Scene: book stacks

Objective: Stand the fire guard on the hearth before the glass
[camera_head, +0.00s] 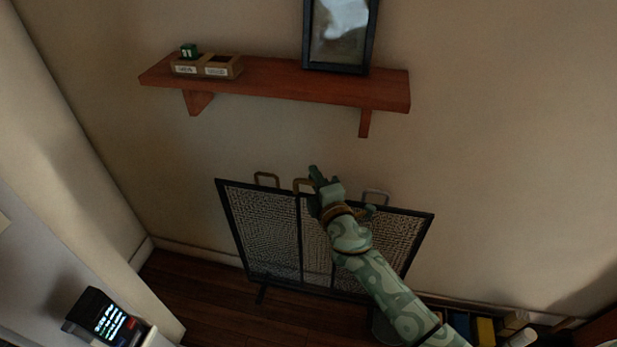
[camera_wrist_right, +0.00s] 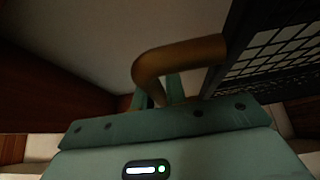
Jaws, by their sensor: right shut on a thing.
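The fire guard (camera_head: 265,238), a black-framed mesh screen in panels with handles along its top, stands near the wall in the head view, slightly tilted in the picture. My right gripper (camera_head: 312,188) is at its top edge, shut on the middle brass handle (camera_head: 300,184). In the right wrist view the brass handle (camera_wrist_right: 178,62) crosses in front of my gripper's fingers (camera_wrist_right: 160,92), and the guard's mesh (camera_wrist_right: 280,50) shows at the upper right. My right arm hides part of the right panels. The hearth and the glass are not recognisable in these views. My left gripper is not in view.
A wooden wall shelf (camera_head: 290,91) above holds a small box with compartments (camera_head: 207,68) and a dark-framed picture or mirror (camera_head: 341,35). A device with a lit screen (camera_head: 108,320) is at the lower left. Several books (camera_head: 484,331) stand at the lower right. Dark floor (camera_head: 200,285) is clear left of the guard.

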